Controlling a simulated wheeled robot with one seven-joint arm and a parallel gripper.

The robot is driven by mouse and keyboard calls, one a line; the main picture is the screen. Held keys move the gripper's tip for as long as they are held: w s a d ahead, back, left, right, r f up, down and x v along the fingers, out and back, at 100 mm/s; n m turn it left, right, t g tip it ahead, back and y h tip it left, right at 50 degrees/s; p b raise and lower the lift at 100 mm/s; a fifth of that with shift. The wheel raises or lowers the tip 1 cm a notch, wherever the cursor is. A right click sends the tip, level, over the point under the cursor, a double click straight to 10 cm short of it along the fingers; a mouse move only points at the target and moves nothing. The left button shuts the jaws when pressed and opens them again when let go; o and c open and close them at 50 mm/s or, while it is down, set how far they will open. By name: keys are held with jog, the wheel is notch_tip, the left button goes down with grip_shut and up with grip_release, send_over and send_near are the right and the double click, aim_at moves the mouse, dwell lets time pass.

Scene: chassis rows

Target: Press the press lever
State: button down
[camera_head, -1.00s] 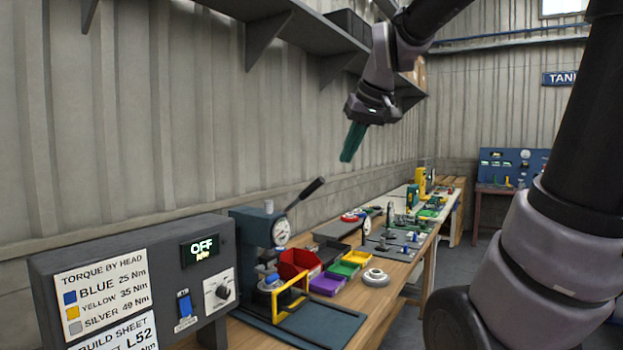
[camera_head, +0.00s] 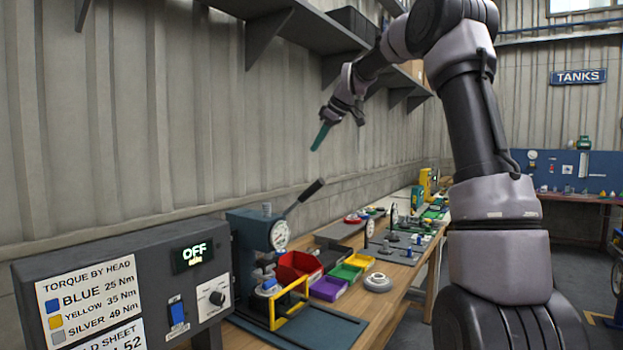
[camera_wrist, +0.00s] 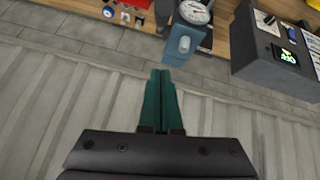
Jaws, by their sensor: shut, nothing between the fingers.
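The press (camera_head: 256,240) is a blue-grey bench press with a round dial gauge on its front, standing on the workbench behind the control box. Its press lever (camera_head: 304,197) is a dark handle on a thin rod, slanting up to the right from the press head. A yellow guard frame (camera_head: 291,302) stands at the front of the press. My gripper (camera_head: 320,137), with green fingers, is above the lever and apart from it. The wrist view shows the fingers (camera_wrist: 161,88) closed together and empty, with the press top (camera_wrist: 184,42) beyond them; the lever is not clear there.
A grey control box (camera_head: 125,285) reading OFF stands at the near left; it also shows in the wrist view (camera_wrist: 275,55). Red, purple, green and yellow bins (camera_head: 328,288) sit right of the press. A shelf (camera_head: 300,25) runs along the wall above. Air around the lever is clear.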

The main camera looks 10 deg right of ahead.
dwell(0.3)
send_over(309, 188)
jog(key=w+a, duration=0.1)
jog(key=a, duration=0.1)
notch_tip(309, 188, down, 8)
jog(key=shift+s+d+f, duration=0.2)
jog(key=shift+d+f, duration=0.3)
jog(key=shift+s+d+f, duration=0.15)
jog(key=shift+d+f, duration=0.35)
jog(key=shift+s+d+f, duration=0.15)
jog(key=shift+d+f, duration=0.15)
jog(key=shift+f, duration=0.25)
